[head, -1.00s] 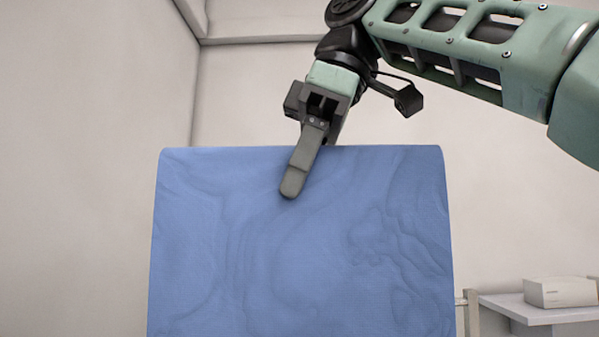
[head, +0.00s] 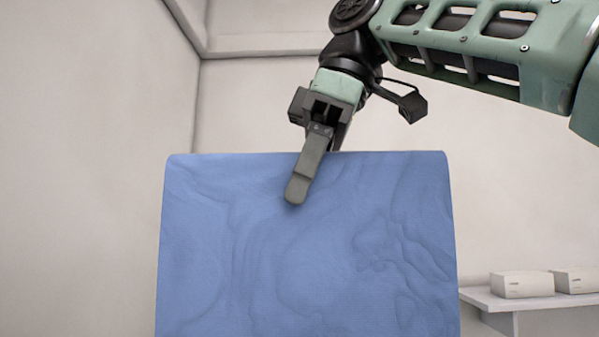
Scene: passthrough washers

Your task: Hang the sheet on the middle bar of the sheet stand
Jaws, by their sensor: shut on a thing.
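The blue sheet (head: 300,255) hangs down broad and wrinkled in the head view, its top edge roughly level. My gripper (head: 300,188) is shut on the sheet near the middle of its top edge. One finger lies over the near face; the other finger is hidden behind the sheet. The sheet runs out of the bottom of the view, so its lower edge is hidden. I cannot see the sheet stand or its middle bar.
A white shelf (head: 520,302) is on the right behind the sheet, with a white box (head: 522,284) and a second box (head: 576,280) on it. Plain pale walls (head: 90,170) stand at the left and back. The space left of the sheet looks clear.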

